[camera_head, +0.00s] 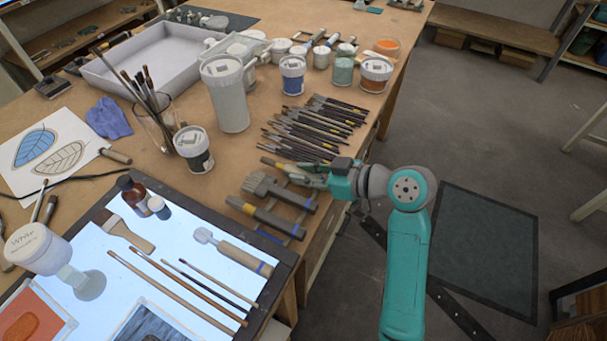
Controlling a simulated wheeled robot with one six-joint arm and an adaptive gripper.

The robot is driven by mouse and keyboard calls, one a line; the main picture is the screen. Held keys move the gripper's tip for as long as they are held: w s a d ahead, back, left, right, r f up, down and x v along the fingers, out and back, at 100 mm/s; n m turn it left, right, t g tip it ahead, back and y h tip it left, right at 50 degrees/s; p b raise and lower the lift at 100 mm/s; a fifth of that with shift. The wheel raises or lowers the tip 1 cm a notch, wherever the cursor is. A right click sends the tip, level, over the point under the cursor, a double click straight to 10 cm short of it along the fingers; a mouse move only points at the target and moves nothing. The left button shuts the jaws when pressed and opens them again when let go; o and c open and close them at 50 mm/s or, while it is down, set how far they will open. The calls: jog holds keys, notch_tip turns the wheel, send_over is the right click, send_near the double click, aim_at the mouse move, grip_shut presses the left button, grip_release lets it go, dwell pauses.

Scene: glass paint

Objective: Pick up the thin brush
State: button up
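Several thin brushes lie on the lit panel (100,268) at the front left; one slim brush (215,282) has a dark middle, and longer wooden ones lie beside it. A row of dark, slim brushes (318,122) lies on the table to the right of centre. More brushes (146,88) stand in a glass jar. Which one is the thin brush is not clear. My gripper (290,169) reaches in from the right, low over the table edge, between the dark brush row and the wide brushes. It is small here, and I cannot tell whether its fingers are open or hold anything.
Wide brushes (263,187) lie just in front of my gripper. A tall white jar (229,100), a dark-labelled pot (194,151) and paint pots (292,78) stand farther back. A grey tray (155,60) is at the back left.

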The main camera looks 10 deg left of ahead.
grip_shut()
notch_tip(320, 180, up, 10)
jog(key=shift+r, duration=0.1)
dwell(2.2)
